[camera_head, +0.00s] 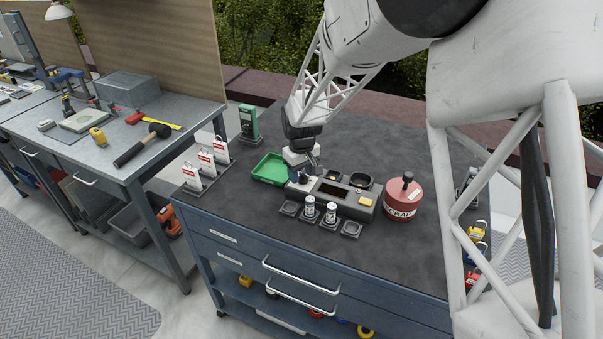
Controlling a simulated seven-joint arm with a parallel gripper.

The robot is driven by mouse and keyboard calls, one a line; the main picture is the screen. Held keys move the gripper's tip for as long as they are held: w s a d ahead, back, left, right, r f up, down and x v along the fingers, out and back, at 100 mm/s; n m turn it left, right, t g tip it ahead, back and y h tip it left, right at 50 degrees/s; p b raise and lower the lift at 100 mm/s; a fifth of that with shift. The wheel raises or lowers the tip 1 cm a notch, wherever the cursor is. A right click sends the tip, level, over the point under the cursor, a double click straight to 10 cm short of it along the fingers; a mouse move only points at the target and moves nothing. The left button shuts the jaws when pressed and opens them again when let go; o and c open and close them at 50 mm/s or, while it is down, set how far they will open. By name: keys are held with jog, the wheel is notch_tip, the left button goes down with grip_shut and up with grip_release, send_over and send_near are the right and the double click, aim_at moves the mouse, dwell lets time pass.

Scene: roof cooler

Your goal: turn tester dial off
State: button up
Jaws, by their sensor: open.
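A grey tester console (345,205) stands on the dark top of the blue cabinet. It has a dark display window, dark round recesses and a small yellow block on its right end. My gripper (308,170) points down at the console's left end, close above it. Its jaws are open, and no object shows between them. Whether the fingers touch the console cannot be told. The dial is not clearly visible; the gripper covers part of the console's left end. The dial's setting cannot be read.
Two white-labelled cylinders (309,207) stand on small pads before the console. A green tray (270,168) lies left, a red SCRAP can (403,198) right. White tagged stands (205,160) and a green meter (248,122) are farther left. The worktop's front right is clear.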

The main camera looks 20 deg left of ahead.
aim_at(303, 173)
jog(key=shift+r, duration=3.8)
jog(key=shift+d, duration=0.15)
jog(key=s+d+r+m, duration=0.25)
jog(key=d+r, duration=0.25)
jog(key=d, duration=0.5)
jog(key=s+d+r+m+t, duration=0.1)
jog(key=s+d+r, duration=0.25)
jog(key=d, duration=0.65)
jog(key=s+d+r+m, duration=0.25)
jog(key=d+r, duration=0.25)
jog(key=d, duration=0.5)
jog(key=s+d+m+t, duration=0.1)
jog(key=s+d+m, duration=0.5)
jog(key=s+d, duration=1.3)
jog(key=shift+s+d+t, duration=0.3)
jog(key=shift+s+d, duration=0.1)
jog(key=shift+s, duration=1.65)
